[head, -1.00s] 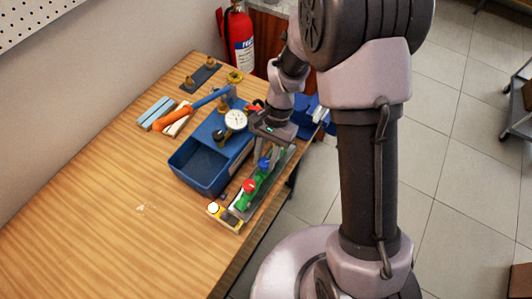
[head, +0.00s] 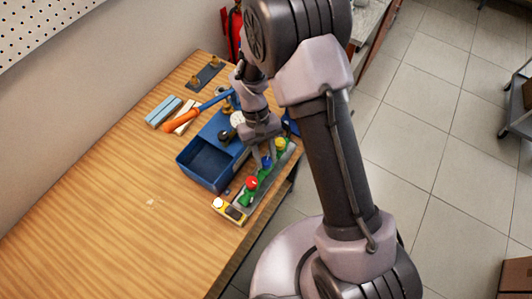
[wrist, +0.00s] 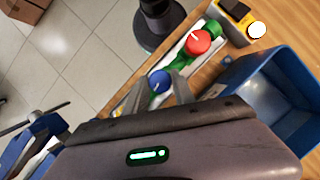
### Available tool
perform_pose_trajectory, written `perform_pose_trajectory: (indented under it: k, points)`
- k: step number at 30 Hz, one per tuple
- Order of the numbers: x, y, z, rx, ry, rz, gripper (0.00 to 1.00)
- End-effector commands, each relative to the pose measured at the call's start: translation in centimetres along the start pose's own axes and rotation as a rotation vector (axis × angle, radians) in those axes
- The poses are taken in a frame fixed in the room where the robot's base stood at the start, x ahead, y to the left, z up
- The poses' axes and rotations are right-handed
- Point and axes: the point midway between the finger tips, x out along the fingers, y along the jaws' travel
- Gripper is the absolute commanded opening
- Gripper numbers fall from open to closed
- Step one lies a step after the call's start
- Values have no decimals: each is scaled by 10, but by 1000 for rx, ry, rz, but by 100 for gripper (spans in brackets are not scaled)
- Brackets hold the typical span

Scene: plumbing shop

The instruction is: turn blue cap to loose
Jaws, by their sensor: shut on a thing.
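The blue cap (head: 266,162) is the middle one of a row of caps on green valve bodies, set in a pale strip along the table's right edge. In the wrist view the blue cap (wrist: 159,80) sits between the two fingers of my gripper (wrist: 160,88), which is shut on it. In the head view my gripper (head: 265,157) reaches down onto it from above, and the fingers partly hide it. The red cap (head: 251,183) is on the near side of it and also shows in the wrist view (wrist: 198,42). A yellow cap (head: 280,144) is on the far side.
A blue bin (head: 207,170) stands close to the left of the row. A yellow meter (head: 229,211) lies at its near end. An orange-and-blue tool (head: 182,121) and light blue bars (head: 162,111) lie farther back. The table's near left is clear.

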Motion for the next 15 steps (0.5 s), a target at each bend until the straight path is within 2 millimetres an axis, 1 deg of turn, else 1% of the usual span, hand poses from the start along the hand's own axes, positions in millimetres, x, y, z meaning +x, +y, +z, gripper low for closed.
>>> perform_pose_trajectory:
  k: [6,15]
  points:
    - [-1,-1,0,-161,0,67,0]
    - [-1,-2,0,-313,1,130,0]
